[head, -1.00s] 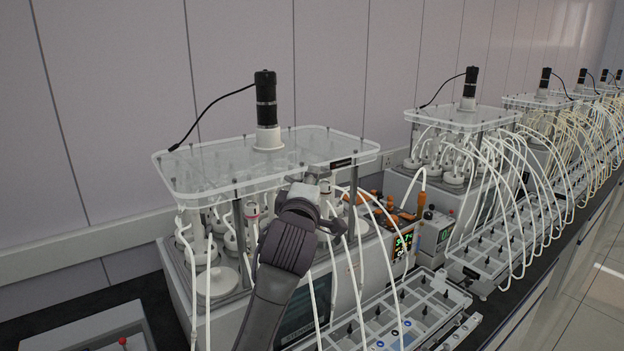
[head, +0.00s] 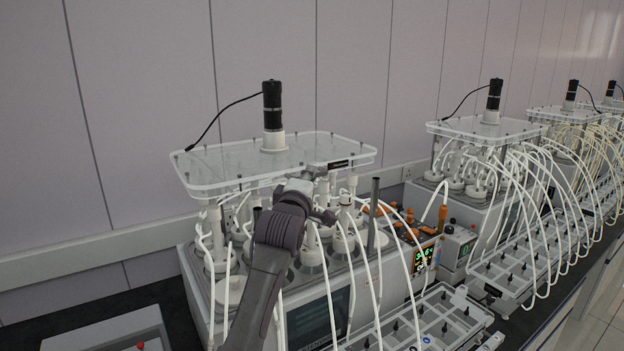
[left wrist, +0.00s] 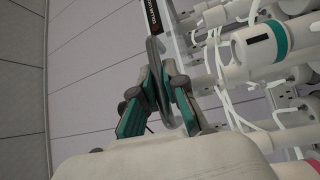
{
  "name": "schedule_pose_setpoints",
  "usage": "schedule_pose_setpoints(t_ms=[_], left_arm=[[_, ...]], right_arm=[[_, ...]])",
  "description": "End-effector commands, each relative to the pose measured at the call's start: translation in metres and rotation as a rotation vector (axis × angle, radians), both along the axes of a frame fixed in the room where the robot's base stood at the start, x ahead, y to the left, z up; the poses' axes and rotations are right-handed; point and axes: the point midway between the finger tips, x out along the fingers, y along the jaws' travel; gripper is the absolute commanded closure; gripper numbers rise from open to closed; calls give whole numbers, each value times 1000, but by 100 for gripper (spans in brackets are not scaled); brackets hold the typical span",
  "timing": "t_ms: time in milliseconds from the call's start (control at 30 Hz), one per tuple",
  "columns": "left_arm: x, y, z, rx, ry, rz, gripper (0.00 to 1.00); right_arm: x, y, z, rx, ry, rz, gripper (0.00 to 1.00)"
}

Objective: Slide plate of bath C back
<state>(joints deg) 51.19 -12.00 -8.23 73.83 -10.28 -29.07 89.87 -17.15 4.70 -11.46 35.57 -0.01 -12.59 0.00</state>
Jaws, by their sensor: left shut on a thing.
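The clear plate (head: 225,165) of the nearest bath is a flat sheet with rounded corners, carrying an upright black motor (head: 272,108). My left gripper (head: 322,188) reaches up to its front edge near a small black label (head: 338,164). In the left wrist view my left gripper (left wrist: 162,75) is shut on the plate's edge (left wrist: 152,47). The bath (head: 322,312) stands under the plate with white bottles in it. A grey post (head: 375,210) stands in front of the plate's right end with its top bare. No letter C is legible. My right gripper is not in view.
White tubes run down from the bottles to a tray (head: 440,318) in front. A black cable (head: 222,112) leads from the motor to the plate's left part. A second bath (head: 490,200) stands at the right. The pale wall (head: 140,130) is behind.

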Motion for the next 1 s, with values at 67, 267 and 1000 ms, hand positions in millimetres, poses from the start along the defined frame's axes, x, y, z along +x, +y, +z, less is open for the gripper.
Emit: schedule_pose_setpoints(t_ms=[67,267,1000], left_arm=[[-1,-1,0,0,-1,-2,82],[-1,-2,0,-1,0,-2,63],[-62,8,-9,-3,1,-3,63]], right_arm=[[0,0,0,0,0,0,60],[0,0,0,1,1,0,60],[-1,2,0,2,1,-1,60]])
